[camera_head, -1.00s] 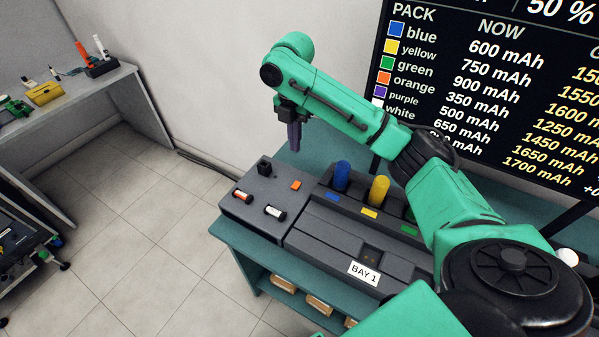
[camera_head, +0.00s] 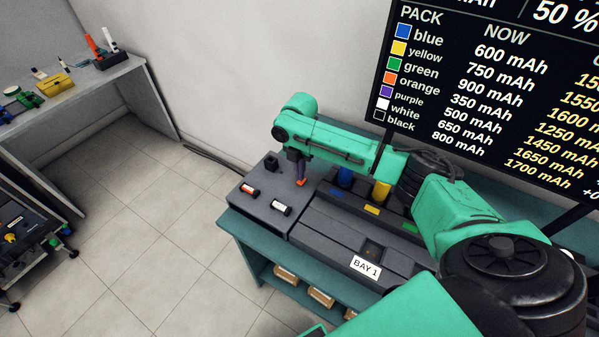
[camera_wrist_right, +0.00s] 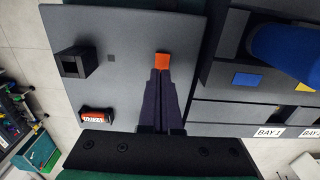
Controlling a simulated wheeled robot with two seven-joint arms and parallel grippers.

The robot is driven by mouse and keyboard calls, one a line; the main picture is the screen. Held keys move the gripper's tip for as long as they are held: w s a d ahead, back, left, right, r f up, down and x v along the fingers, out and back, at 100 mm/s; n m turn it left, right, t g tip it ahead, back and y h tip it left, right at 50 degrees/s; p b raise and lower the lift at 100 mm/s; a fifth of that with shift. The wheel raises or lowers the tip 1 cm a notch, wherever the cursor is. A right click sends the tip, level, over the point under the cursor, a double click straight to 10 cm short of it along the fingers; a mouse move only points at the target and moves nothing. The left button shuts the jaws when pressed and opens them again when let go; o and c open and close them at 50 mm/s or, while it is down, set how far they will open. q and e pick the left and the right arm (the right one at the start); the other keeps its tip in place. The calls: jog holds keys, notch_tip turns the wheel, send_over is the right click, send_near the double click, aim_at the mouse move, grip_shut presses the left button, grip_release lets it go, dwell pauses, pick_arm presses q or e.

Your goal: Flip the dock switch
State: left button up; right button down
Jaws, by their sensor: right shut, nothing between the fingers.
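An orange tab (camera_wrist_right: 163,61), the likely switch, sits on the top of the grey dock panel (camera_wrist_right: 125,28). My right gripper (camera_wrist_right: 161,72) is shut and empty, its dark purple fingers pointing down at the near edge of the tab. My left gripper is not in view.
Small orange-labelled (camera_head: 249,190) and white-labelled (camera_head: 281,207) cylinders lie on the panel. The charger (camera_head: 325,236) beside it holds a blue pack (camera_head: 344,177) and a yellow pack (camera_head: 381,190). A display board (camera_head: 480,90) stands behind.

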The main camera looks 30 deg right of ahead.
jog(key=shift+f, duration=0.75)
jog(key=shift+s+a+f+p, duration=0.1)
jog(key=shift+s+a+p, duration=0.15)
jog(key=shift+p, duration=0.6)
jog(key=shift+s+f, duration=0.15)
jog(key=shift+f, duration=0.2)
jog(key=shift+b, duration=0.3)
jog(key=shift+w+d+r, duration=0.2)
jog(key=shift+w+d, duration=0.05)
jog(key=shift+d, duration=0.1)
jog(key=shift+w+d, duration=0.1)
jog(key=shift+d, duration=0.15)
jog(key=shift+r, duration=0.1)
